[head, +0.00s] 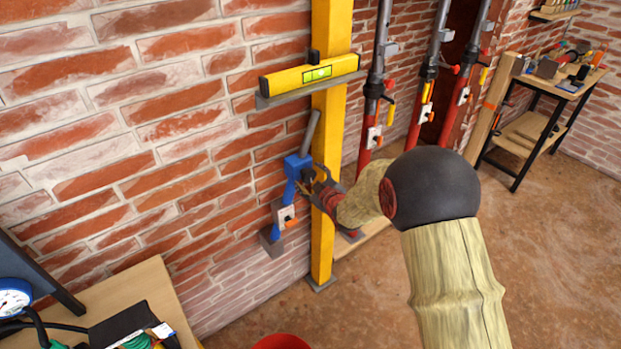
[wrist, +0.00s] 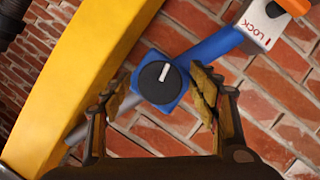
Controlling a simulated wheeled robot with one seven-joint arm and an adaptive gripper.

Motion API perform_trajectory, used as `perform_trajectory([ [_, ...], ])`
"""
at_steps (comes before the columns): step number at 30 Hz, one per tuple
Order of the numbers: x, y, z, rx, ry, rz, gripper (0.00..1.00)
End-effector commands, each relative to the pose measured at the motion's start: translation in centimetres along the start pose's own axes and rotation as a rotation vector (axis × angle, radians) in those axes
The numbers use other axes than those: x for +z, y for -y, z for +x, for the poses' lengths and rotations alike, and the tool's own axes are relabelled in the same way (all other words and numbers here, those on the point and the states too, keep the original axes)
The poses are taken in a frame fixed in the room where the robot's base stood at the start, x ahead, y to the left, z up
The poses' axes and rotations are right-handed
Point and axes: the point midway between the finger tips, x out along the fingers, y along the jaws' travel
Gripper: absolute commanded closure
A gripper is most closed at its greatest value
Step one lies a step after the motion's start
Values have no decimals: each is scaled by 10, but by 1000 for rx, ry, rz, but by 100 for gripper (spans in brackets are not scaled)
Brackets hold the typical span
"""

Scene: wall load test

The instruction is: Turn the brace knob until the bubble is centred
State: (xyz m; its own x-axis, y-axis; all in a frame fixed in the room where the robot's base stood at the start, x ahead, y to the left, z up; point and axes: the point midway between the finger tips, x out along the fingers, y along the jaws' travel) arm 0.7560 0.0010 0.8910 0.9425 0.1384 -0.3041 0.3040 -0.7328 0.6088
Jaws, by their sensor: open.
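The brace knob (wrist: 160,82) is a black disc with a white mark, set in a blue housing on the blue brace (head: 291,180). In the wrist view it sits between the two open fingers of my gripper (wrist: 162,98), and I see no finger touching it. In the head view my gripper (head: 312,182) is at the brace, hiding most of the knob. The yellow spirit level (head: 285,80) rests on a grey ledge across the yellow post (head: 322,240). Its green vial (head: 318,73) shows a pale bubble, too small to place exactly.
A white lock plate (wrist: 264,24) with an orange lever sits on the brace near the knob. The yellow post stands close beside my gripper. Red and grey props (head: 428,85) stand to the right. A wooden bench (head: 130,290) is at lower left, a tool table (head: 560,85) at far right.

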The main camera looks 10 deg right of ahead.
Motion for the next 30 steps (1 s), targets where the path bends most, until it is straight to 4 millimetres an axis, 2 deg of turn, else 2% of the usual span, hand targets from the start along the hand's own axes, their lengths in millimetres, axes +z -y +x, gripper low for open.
perform_trajectory([
  [8,0,-1,-10,1,-1,0,40],
  [21,0,-1,-85,1,0,0,40],
  [30,0,0,-116,0,0,-1,40],
])
